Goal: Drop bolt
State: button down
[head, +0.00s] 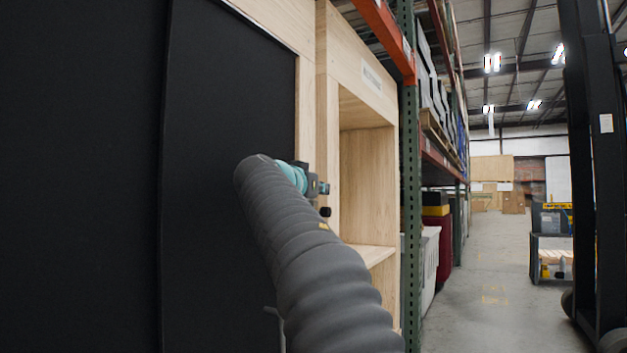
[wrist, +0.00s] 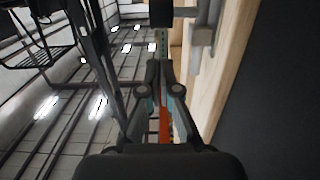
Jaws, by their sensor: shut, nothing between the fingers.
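In the wrist view, my gripper (wrist: 160,68) is shut and empty, its two dark fingers close together. A grey metal fitting (wrist: 203,36), which looks like the bolt, is on the pale wood frame at upper right, just right of and beyond the fingertips. The fingers look apart from it. A black block (wrist: 160,12) is at the top of the wrist view. In the head view, my sleeved arm reaches along the black panel (head: 230,110); its wrist hides most of the gripper, and I cannot make out the bolt there.
A wooden cabinet (head: 328,110) with an open compartment stands right of the panel. A thin grey hooked piece (head: 272,311) shows low beside my arm. Green rack posts (head: 411,200) stand farther right. A dark mast (head: 590,150) is at far right. The aisle floor (head: 490,290) is clear.

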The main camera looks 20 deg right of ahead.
aim_at(324, 211)
jog(key=shift+w+f, duration=0.1)
jog(key=shift+f, duration=1.2)
notch_tip(324, 211, down, 4)
jog(key=b, duration=0.4)
jog(key=shift+r, duration=0.25)
jog(key=shift+r+p, duration=0.35)
jog(key=shift+r, duration=0.25)
jog(key=s+a+r, duration=0.3)
jog(key=s+a, duration=0.3)
jog(key=a, duration=0.2)
jog(key=shift+s+a+r, duration=0.25)
jog(key=shift+s+r, duration=0.05)
jog(key=shift+s, duration=0.1)
